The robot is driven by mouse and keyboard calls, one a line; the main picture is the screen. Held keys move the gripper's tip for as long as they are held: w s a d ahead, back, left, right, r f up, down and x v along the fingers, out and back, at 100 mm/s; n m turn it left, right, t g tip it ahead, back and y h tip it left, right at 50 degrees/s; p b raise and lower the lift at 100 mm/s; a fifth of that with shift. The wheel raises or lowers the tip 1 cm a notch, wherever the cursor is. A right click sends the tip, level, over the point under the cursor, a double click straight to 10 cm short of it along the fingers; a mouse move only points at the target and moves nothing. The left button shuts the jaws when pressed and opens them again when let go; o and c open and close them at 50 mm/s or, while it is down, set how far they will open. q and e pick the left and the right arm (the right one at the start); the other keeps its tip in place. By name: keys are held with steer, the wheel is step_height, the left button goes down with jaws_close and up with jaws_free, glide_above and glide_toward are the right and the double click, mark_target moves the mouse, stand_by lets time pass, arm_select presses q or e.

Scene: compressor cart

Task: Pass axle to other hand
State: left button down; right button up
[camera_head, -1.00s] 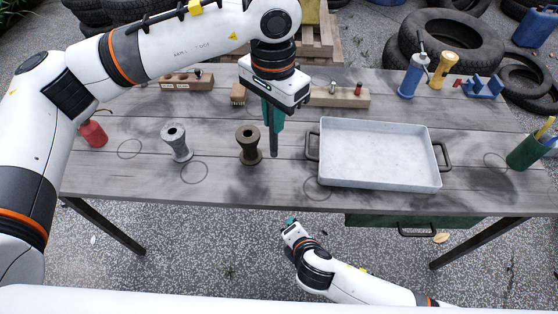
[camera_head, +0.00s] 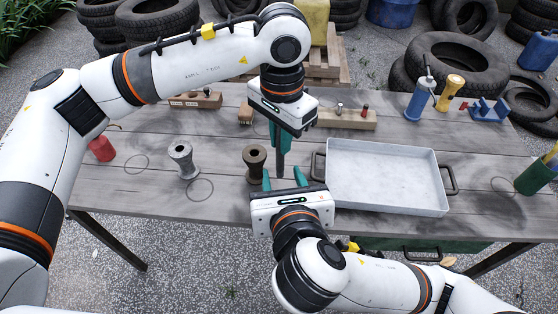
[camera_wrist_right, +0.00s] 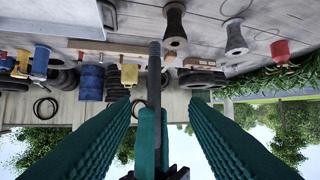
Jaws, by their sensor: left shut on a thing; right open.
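The axle (camera_head: 281,166) is a dark, slim rod that hangs upright over the table, left of the tray. My left gripper (camera_head: 278,144) is shut on its upper part, and its lower part sticks out below the teal fingers. My right gripper (camera_head: 283,177) is open, fingers pointing up and away, near the axle's lower end. In the right wrist view the axle (camera_wrist_right: 154,85) appears between the two spread right fingers (camera_wrist_right: 165,115), with clear gaps on both sides. I cannot tell how deep it sits between them.
A grey metal tray (camera_head: 388,205) with dark handles stands right of the axle. Two spool-shaped stands, one grey (camera_head: 183,160) and one brown (camera_head: 255,160), stand to the left. Wooden blocks (camera_head: 346,119) lie behind. A blue bottle (camera_head: 418,103) stands back right.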

mark_target(277, 158)
steer(key=x, duration=1)
steer(key=shift+w, duration=0.15)
steer(key=shift+r, duration=0.1)
jaws_close()
arm_select(q)
steer(key=c, duration=1.3)
jaws_free()
